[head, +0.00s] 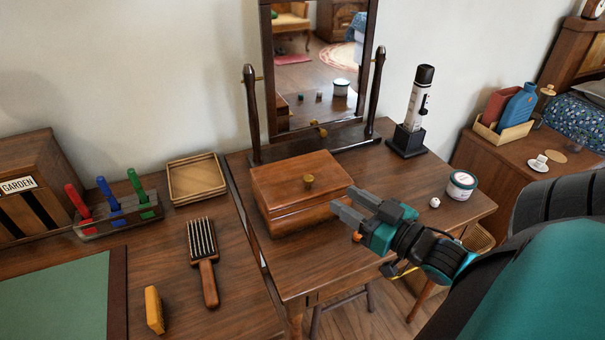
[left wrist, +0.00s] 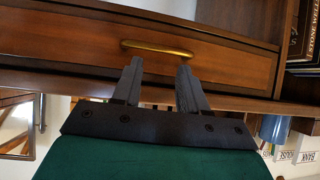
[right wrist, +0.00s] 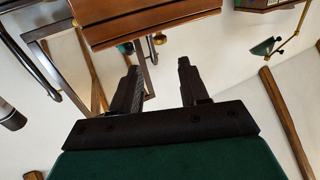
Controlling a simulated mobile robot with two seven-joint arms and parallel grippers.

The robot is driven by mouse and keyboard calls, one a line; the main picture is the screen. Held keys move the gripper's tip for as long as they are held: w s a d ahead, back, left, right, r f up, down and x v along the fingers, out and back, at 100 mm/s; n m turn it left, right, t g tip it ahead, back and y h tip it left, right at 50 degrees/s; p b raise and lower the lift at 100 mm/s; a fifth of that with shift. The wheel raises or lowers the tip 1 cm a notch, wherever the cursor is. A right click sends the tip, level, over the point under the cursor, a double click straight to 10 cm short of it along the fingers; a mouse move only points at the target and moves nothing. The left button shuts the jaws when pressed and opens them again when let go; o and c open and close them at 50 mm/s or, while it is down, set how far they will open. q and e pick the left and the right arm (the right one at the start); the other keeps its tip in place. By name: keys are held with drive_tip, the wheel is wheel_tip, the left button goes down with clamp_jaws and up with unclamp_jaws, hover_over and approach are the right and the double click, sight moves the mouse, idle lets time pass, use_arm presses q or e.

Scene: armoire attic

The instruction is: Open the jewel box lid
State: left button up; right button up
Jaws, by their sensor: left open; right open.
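A wooden box-like thing (right wrist: 150,18) shows at the top of the right wrist view, beyond the open fingers (right wrist: 160,85). My left gripper (left wrist: 157,75) is open, before a drawer front with a brass handle (left wrist: 157,48); it is outside the head view.
The mirror (head: 318,75) stands behind the box. A white and black cylinder on a stand (head: 417,105), a tin (head: 461,186) and a small white ball (head: 435,202) are to its right. A brush (head: 203,255) and a wooden tray (head: 196,178) lie on the left desk.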

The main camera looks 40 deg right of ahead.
sight(312, 180)
drive_tip(key=w, duration=0.7)
drive_tip(key=w+a+b, duration=0.1)
drive_tip(key=w, duration=0.3)
drive_tip(key=shift+c, duration=0.3)
clamp_jaws()
drive_tip(key=shift+a, duration=0.1)
